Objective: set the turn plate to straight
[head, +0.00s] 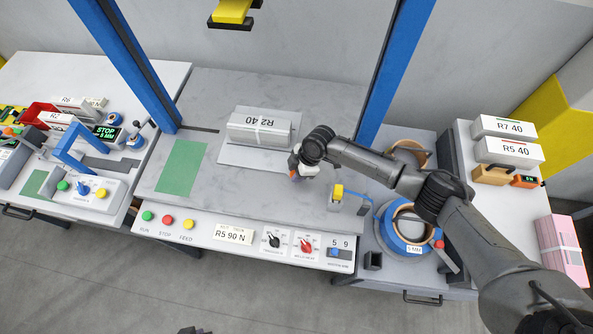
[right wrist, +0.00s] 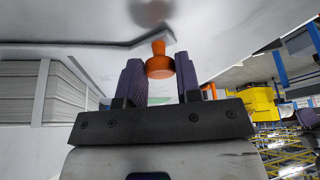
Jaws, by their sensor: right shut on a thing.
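The turn plate (head: 228,159) is a light grey square plate on the marble-like worktop. It looks roughly in line with the worktop's edges; a small turn cannot be ruled out. A wrapped newspaper bundle (head: 259,137) lies on it, its R2 40 label upside down. My right gripper (head: 294,174) is at the plate's near right corner. In the right wrist view its dark ribbed fingers (right wrist: 160,80) are shut on an orange knob (right wrist: 160,66), on a grey arm beside the bundle's paper edges (right wrist: 65,92). A dark tip at the head view's bottom edge may be my left gripper (head: 195,330).
Blue posts (head: 126,66) flank the worktop. A green mat (head: 181,167) lies left of the plate. A yellow-topped block (head: 338,191) and a blue strap reel (head: 405,232) stand right. Buttons and dials line the front panel (head: 205,230). The worktop's front left is clear.

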